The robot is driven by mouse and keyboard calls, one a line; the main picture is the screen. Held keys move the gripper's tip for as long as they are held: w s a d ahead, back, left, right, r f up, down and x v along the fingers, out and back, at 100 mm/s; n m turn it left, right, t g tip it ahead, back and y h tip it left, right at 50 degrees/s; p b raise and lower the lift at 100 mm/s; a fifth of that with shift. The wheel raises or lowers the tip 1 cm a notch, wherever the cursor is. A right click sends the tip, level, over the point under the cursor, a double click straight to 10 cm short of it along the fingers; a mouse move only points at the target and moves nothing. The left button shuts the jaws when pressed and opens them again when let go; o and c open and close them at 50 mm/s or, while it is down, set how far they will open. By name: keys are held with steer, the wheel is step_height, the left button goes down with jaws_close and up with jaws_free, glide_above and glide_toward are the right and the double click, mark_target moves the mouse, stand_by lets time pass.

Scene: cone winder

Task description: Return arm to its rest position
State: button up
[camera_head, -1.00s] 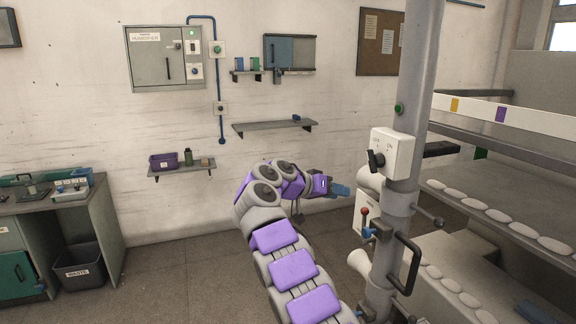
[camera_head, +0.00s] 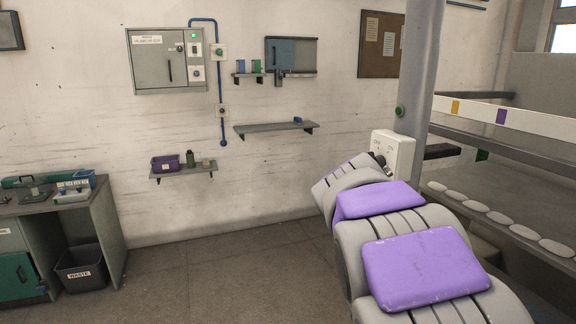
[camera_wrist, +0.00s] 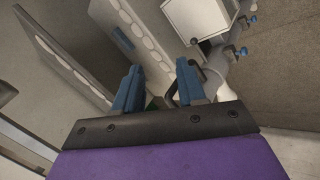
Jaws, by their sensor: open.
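My gripper (camera_wrist: 160,88) shows in the wrist view with two blue fingers spread apart and nothing between them. In the head view my arm, with grey links and purple pads, fills the lower right and the gripper itself is hidden. The arm covers most of the lower part of the grey post (camera_head: 421,70). In the wrist view, a grey post with small blue-tipped handles (camera_wrist: 243,50) and rows of pale discs (camera_wrist: 131,26) lie beyond the fingers.
A white switch box (camera_head: 393,150) is on the post, close to my arm. Machine shelves with pale discs (camera_head: 498,218) stand at the right. A workbench (camera_head: 75,205) and waste bin (camera_head: 81,268) are at the left. The floor (camera_head: 220,270) between is clear.

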steer(key=s+a+f+g+y, duration=0.1)
steer(key=s+a+f+y, duration=0.1)
steer(key=s, duration=0.8)
steer(key=s+a+f+n+y, duration=0.1)
steer(key=s+a+f, duration=0.4)
steer(key=s, duration=0.6)
steer(key=s+a+f+n+g+y, duration=0.1)
steer(key=s+a+f+y, duration=0.2)
steer(key=s+f, duration=0.3)
steer(key=s+y, duration=0.1)
steer(key=s, duration=0.3)
steer(key=shift+s+a+f+g, duration=0.2)
steer(key=shift+g, duration=0.1)
